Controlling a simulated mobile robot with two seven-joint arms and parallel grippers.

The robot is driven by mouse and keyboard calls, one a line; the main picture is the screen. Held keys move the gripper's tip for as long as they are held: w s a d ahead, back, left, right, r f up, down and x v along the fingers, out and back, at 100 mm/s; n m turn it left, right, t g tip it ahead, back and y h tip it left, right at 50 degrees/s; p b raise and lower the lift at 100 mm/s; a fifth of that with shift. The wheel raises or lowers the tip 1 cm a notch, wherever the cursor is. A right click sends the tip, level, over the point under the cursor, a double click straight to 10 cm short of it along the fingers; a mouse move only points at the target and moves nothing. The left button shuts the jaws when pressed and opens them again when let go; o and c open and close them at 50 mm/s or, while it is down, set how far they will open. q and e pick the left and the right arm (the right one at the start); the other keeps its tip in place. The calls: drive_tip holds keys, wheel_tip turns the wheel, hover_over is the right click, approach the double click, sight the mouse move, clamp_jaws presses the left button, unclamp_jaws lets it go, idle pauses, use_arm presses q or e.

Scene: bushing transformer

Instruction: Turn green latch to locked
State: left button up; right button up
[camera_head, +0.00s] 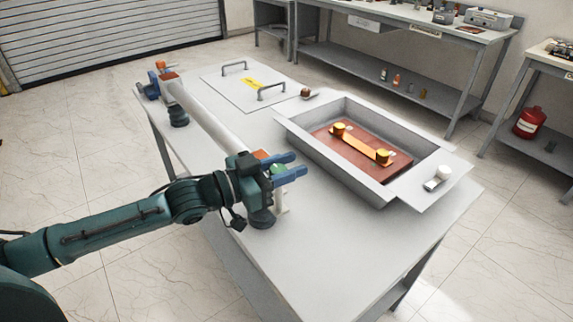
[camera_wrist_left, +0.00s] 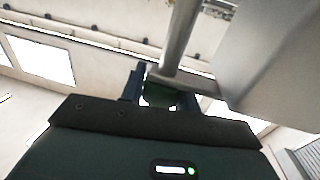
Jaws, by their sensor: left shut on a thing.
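My left gripper (camera_head: 289,166) is at the near end of a long pale tube (camera_head: 207,115) that lies across the table's left side. Its blue fingers are shut on a small green part, which I take to be the green latch (camera_head: 278,168); they hide most of it. In the left wrist view, the gripper (camera_wrist_left: 160,92) has a dark green piece (camera_wrist_left: 186,101) between its fingers, below a grey rod. The latch's exact angle cannot be told. My right gripper is not in view.
An orange and blue fitting (camera_head: 152,84) sits at the tube's far end. A grey open tray (camera_head: 291,128) holds a red-brown board with an orange bar. A flat plate with two handles (camera_head: 226,90) lies at the back. The table's front right is clear.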

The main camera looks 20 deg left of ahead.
use_arm(q)
drive_tip(key=shift+r, duration=0.1)
drive_tip(key=o, duration=1)
drive_tip(key=shift+b+v, duration=0.7)
drive_tip(key=shift+v, duration=5.85)
drive_tip(key=shift+f, duration=0.2)
